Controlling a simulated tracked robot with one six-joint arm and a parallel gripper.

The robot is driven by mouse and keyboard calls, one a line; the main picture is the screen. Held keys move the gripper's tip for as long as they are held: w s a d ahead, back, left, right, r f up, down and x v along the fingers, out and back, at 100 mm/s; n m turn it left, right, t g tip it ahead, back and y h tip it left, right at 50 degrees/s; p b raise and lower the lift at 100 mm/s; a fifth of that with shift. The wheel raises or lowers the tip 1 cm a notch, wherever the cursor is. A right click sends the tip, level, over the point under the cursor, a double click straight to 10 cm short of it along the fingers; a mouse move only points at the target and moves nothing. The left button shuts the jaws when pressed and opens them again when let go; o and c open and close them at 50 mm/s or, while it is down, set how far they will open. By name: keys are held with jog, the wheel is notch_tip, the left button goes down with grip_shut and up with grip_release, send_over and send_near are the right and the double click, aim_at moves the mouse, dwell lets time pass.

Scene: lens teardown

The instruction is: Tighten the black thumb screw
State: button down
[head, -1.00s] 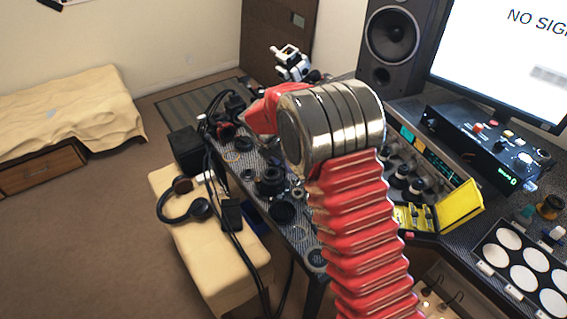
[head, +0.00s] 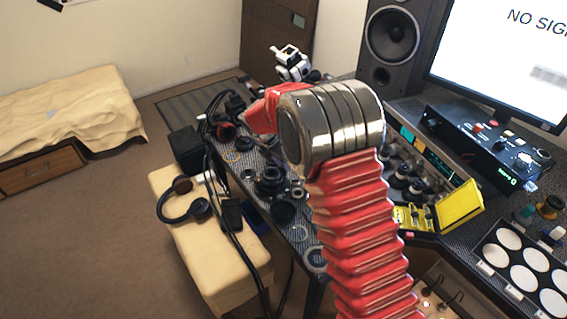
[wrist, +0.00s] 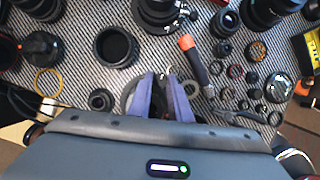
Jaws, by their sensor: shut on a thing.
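In the wrist view, my gripper (wrist: 160,76) has its two blue-purple fingers close together, pointing at the patterned bench top. They are shut on a small dark part between the tips, which I take for the black thumb screw (wrist: 161,84). The fingers hide most of it, so I cannot tell how far it is turned in. A pale round part shows partly behind the left finger. A black lens body (wrist: 158,14) stands just beyond the fingertips. In the head view my red and metal arm covers the gripper and the screw.
A black ring (wrist: 117,46) lies left of the fingers. A screwdriver with an orange-tipped handle (wrist: 193,58) lies close on the right, with several small rings and lens parts beyond. A yellow case (head: 458,208), a monitor and a speaker (head: 393,45) stand right in the head view.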

jog(key=shift+w+a+m, duration=0.1)
jog(key=shift+a+m, duration=0.05)
jog(key=shift+m, duration=0.15)
jog(key=m, duration=0.2)
jog(key=m+g+h, duration=0.1)
jog(key=shift+w+a+m, duration=0.15)
jog(key=shift+w+m, duration=0.05)
jog(key=shift+m, duration=0.2)
jog(key=m, duration=0.1)
jog(key=m+g, duration=0.1)
jog(key=m, duration=0.1)
jog(key=m+g, duration=0.1)
jog(key=shift+w+a+r+m, duration=0.1)
jog(key=shift+w+m, duration=0.15)
jog(key=shift+m, duration=0.15)
jog(key=c, duration=2)
grip_release()
jog(key=shift+c, duration=0.2)
jog(key=o, duration=0.4)
jog(key=shift+s, duration=0.1)
jog(key=v, duration=1.3)
jog(key=shift+a+r, duration=0.2)
jog(key=shift+a, duration=0.1)
